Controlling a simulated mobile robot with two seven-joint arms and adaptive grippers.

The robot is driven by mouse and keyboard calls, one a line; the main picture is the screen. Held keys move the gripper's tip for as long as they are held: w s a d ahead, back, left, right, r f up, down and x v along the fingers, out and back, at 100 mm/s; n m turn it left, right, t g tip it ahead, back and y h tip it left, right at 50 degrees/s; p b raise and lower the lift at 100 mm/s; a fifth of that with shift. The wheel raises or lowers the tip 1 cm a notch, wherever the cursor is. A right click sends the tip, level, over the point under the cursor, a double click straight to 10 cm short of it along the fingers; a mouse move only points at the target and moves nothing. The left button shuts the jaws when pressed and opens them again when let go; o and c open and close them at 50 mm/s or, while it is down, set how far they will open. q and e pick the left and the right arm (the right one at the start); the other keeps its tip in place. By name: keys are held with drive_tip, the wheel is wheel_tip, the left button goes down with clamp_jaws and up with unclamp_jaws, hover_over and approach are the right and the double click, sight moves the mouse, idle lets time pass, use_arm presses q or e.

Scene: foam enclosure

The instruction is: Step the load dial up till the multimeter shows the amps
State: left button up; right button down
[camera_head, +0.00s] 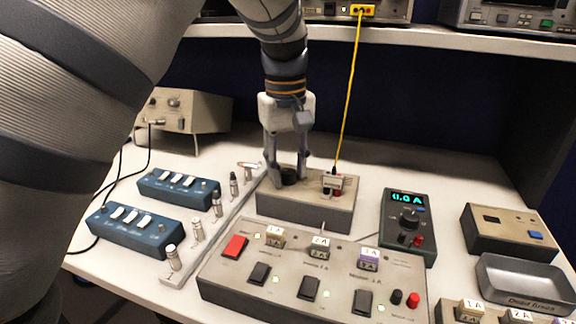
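The load dial is a small black knob (288,177) on top of a beige box (300,212) in the middle of the bench. My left gripper (287,181) points down over it, with one finger on each side of the knob. I cannot tell if the fingers touch it. The multimeter (408,228) is a dark grey unit to the right of the box. Its cyan display (407,198) ends in ".0 A"; the first digit is unclear. My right gripper is not in view.
A yellow cable (350,95) runs from the upper shelf to a plug (334,181) just right of the dial. A switch panel (315,280) stands in front, blue switch boxes (137,230) at left. A grey tray (525,283) sits at right.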

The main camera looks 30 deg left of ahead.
use_arm(q)
clamp_jaws()
drive_tip(key=shift+r+m, duration=0.1)
drive_tip(key=shift+m, duration=0.5)
drive_tip(key=m, duration=0.3)
drive_tip(key=shift+m, duration=2.2)
